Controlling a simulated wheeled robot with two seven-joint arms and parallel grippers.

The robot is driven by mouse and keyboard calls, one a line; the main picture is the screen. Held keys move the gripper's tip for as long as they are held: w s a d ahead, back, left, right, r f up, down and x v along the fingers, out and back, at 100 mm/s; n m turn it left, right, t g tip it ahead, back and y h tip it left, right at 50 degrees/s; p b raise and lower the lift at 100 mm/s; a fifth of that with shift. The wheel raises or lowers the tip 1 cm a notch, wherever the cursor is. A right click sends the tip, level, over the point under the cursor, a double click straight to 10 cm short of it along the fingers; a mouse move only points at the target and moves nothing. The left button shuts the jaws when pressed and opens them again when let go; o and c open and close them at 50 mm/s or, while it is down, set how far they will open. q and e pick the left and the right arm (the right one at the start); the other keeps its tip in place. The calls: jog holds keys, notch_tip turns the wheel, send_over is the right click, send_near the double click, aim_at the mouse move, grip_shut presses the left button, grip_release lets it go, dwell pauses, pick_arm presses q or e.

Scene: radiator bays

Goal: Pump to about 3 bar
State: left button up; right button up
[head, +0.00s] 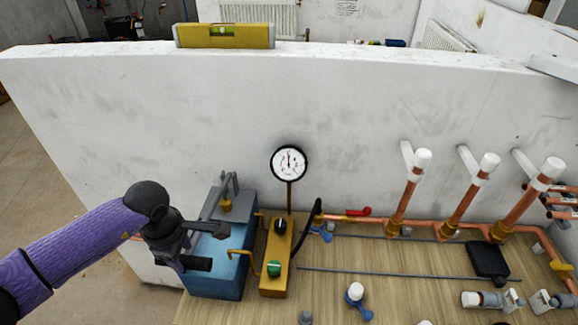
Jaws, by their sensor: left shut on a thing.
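The test pump has a blue water tank (236,281) on the left of the wooden bench, with a grey lever (229,187) above it. My left gripper (212,246) is over the tank's left side, shut on the lever's handle, which its dark fingers mostly hide. The round pressure gauge (289,163) stands on a thin copper stem behind the pump. Its needle points about straight up; the figures are too small to read surely. A yellow valve block (274,258) beside the tank carries a black knob (280,227) and a green knob (274,269). My right gripper is out of view.
A black hose (309,226) links the block toward the copper pipe (344,218). Several white-capped copper risers (404,190) stand to the right. Loose fittings, rods and a black box (487,259) lie on the bench. A white wall with a spirit level (224,36) rises behind.

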pick_arm(q)
jog(key=shift+w+f+t, duration=0.1)
jog(key=shift+f+t, duration=0.2)
jog(key=shift+f, duration=0.05)
jog(key=shift+o, duration=0.3)
jog(key=r, duration=0.1)
jog(key=w+r+g+p, duration=0.1)
jog(key=r, duration=0.1)
jog(key=shift+d+r, duration=0.1)
jog(key=shift+r, duration=0.05)
jog(key=shift+w+r, duration=0.15)
jog(key=shift+r, duration=0.1)
jog(key=shift+c, duration=0.2)
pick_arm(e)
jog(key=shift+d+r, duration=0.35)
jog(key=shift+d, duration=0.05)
pick_arm(q)
jog(key=shift+c, duration=0.2)
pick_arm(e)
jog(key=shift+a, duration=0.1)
